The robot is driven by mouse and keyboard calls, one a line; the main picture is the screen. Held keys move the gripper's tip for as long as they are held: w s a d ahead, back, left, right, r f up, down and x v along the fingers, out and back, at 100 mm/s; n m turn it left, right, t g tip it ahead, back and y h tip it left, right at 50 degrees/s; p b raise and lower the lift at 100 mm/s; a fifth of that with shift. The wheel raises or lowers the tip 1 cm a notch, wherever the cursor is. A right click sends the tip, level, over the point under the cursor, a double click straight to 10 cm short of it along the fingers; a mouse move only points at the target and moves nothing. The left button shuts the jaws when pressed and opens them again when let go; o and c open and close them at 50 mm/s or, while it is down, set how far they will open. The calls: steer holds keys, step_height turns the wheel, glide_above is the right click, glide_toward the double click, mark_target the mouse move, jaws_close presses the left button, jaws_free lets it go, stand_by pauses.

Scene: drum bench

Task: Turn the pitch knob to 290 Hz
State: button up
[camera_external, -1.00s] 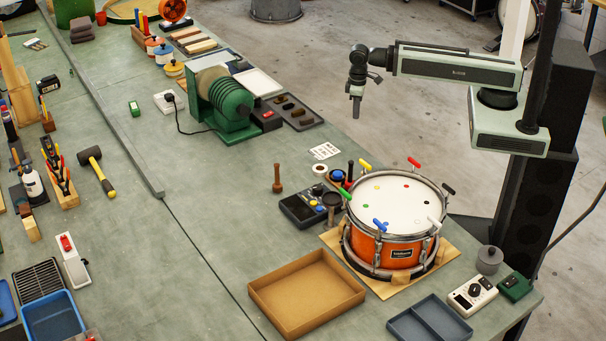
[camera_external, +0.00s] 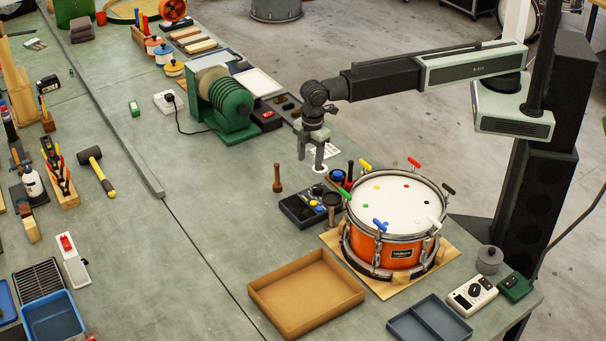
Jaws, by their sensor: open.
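A small cream-coloured box (camera_external: 472,297) with a round black knob (camera_external: 475,289) on its top face stands at the bench's front right corner. It looks like the device with the pitch knob, but its markings are too small to read. My gripper (camera_external: 310,162) is open and empty, fingers pointing down. It hangs above the bench behind and left of the drum, well away from the cream box. The orange drum (camera_external: 397,249), with coloured T-handles round its rim, stands between them on a brown mat.
A dark tray (camera_external: 294,210) with small parts and a wooden peg (camera_external: 277,179) lie below my gripper. A dark green box (camera_external: 515,287), a grey lidded pot (camera_external: 489,259) and a blue-grey tray (camera_external: 430,320) surround the cream box. A cardboard tray (camera_external: 306,294) lies left of the drum.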

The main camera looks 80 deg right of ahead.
steer(key=r+n, duration=0.1)
glide_above(317, 187)
steer(key=shift+s+a, duration=0.3)
steer(key=shift+s, duration=0.05)
steer(key=f+b, duration=0.8)
steer(key=shift+w+d, duration=0.15)
steer(key=shift+w, duration=0.1)
steer(key=shift+r, duration=0.1)
jaws_close()
